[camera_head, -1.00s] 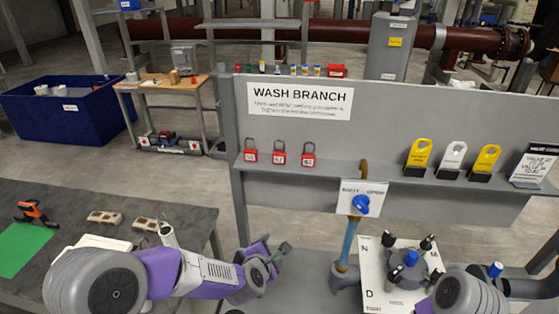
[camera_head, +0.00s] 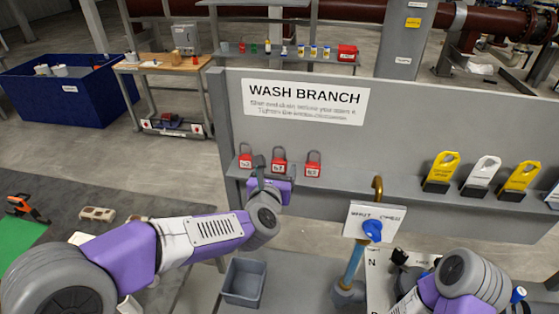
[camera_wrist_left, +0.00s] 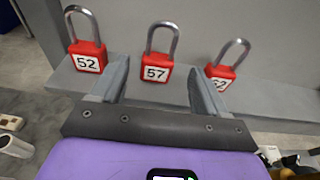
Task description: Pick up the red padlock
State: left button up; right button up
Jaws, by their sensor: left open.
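Three red padlocks with grey shackles stand in a row on the ledge of the grey panel. In the left wrist view the left one (camera_wrist_left: 87,52) reads 52 and the middle one (camera_wrist_left: 157,66) reads 57. The right one (camera_wrist_left: 220,72) is partly behind a finger, so its number is unclear. In the head view they are the left padlock (camera_head: 245,161), middle padlock (camera_head: 279,166) and right padlock (camera_head: 313,169). My left gripper (camera_head: 262,165) is open and empty before the ledge. In its wrist view padlock 57 shows between the fingertips; I see no grip on it.
The ledge (camera_head: 365,190) also holds yellow and white tags (camera_head: 440,172) at right. A valve sign (camera_head: 373,220) with a blue knob stands below the ledge. A grey bin (camera_head: 243,282) sits under my left arm. My right arm shows at lower right.

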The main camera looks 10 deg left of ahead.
pick_arm(q)
jog(key=w, duration=0.2)
jog(key=w+p, duration=0.1)
jog(key=w, duration=0.1)
jog(key=shift+a+f, duration=0.1)
jog(key=shift+f, duration=0.3)
pick_arm(e)
jog(key=shift+w+r, duration=0.2)
jog(key=shift+r, duration=0.55)
pick_arm(q)
jog(key=shift+w+f+p, duration=0.15)
jog(key=shift+w+p, duration=0.15)
jog(key=shift+w, duration=0.2)
pick_arm(e)
jog(key=shift+r, duration=0.1)
pick_arm(q)
jog(key=shift+c, duration=0.3)
jog(key=c, duration=1)
jog(key=shift+c, duration=0.2)
notch_tip(320, 180, up, 20)
jog(key=p, duration=0.5)
jog(key=shift+p, duration=0.3)
notch_tip(320, 180, up, 7)
send_over(278, 164)
jog(key=w, duration=0.1)
notch_tip(278, 164, up, 4)
jog(key=shift+w+r, duration=0.1)
pick_arm(e)
notch_tip(278, 164, up, 6)
jog(key=shift+f, duration=0.15)
